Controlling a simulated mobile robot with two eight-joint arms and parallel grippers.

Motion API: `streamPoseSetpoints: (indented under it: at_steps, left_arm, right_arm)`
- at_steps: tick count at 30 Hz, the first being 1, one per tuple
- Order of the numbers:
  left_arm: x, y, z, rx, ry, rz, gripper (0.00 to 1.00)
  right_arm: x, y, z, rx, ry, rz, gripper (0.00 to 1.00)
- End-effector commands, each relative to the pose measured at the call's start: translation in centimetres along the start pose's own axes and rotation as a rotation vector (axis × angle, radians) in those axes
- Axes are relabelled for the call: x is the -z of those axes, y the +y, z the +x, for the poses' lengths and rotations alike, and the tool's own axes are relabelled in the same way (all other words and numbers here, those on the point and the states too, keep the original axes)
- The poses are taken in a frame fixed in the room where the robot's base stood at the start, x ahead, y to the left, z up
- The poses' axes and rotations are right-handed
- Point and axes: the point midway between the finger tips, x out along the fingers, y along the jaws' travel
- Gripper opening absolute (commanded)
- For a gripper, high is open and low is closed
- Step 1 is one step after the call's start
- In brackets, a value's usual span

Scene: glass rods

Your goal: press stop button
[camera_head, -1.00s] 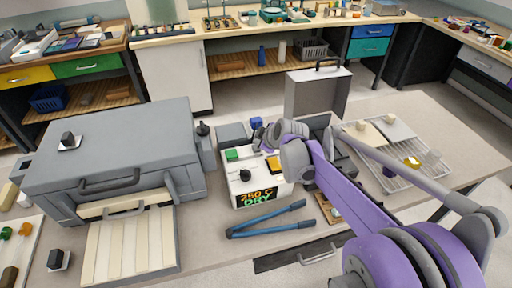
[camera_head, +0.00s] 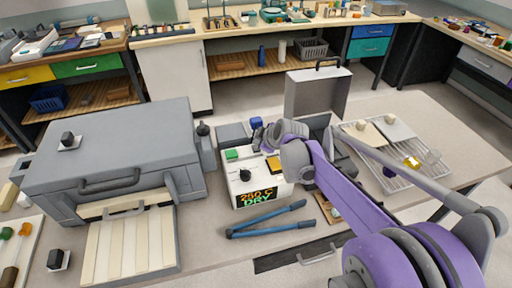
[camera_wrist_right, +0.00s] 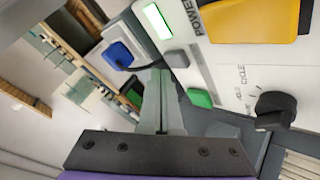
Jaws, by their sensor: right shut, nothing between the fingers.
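A white control box (camera_head: 243,190) stands mid-bench with a lit display reading about 250 C and DRY. It carries a green button (camera_head: 232,154), a black knob (camera_head: 245,174) and a yellow-orange part (camera_head: 273,164) beside the POWER lettering. The right wrist view shows the green button (camera_wrist_right: 200,98), the knob (camera_wrist_right: 275,110) and a small grey button (camera_wrist_right: 175,58). No stop label is readable. My right gripper (camera_wrist_right: 160,74) is shut and empty, its tips close beside the grey button; contact cannot be told. In the head view its wrist hides part of the box's back.
A large grey oven-like case (camera_head: 110,150) stands left of the box. A blue button (camera_head: 256,122) sits behind it. Blue-handled tongs (camera_head: 268,219) lie in front. A wire rack (camera_head: 385,160) lies to the right, and a grey upright case (camera_head: 318,95) stands behind.

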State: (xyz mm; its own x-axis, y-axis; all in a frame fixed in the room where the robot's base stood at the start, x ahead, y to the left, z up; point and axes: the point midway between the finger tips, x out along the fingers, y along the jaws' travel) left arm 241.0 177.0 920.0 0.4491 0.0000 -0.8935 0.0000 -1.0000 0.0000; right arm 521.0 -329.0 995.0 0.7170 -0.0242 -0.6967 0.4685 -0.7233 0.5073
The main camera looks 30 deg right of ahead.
Motion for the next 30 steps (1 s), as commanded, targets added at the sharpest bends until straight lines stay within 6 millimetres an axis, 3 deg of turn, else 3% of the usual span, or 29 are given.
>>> streamPoseSetpoints:
  at_steps: [30]
  left_arm:
    - [-0.45, 0.0, 0.49, 0.0, -0.003, 0.0, 0.5]
  right_arm:
    - [-0.57, -0.57, 0.78, 0.0, 0.0, 0.0, 0.0]
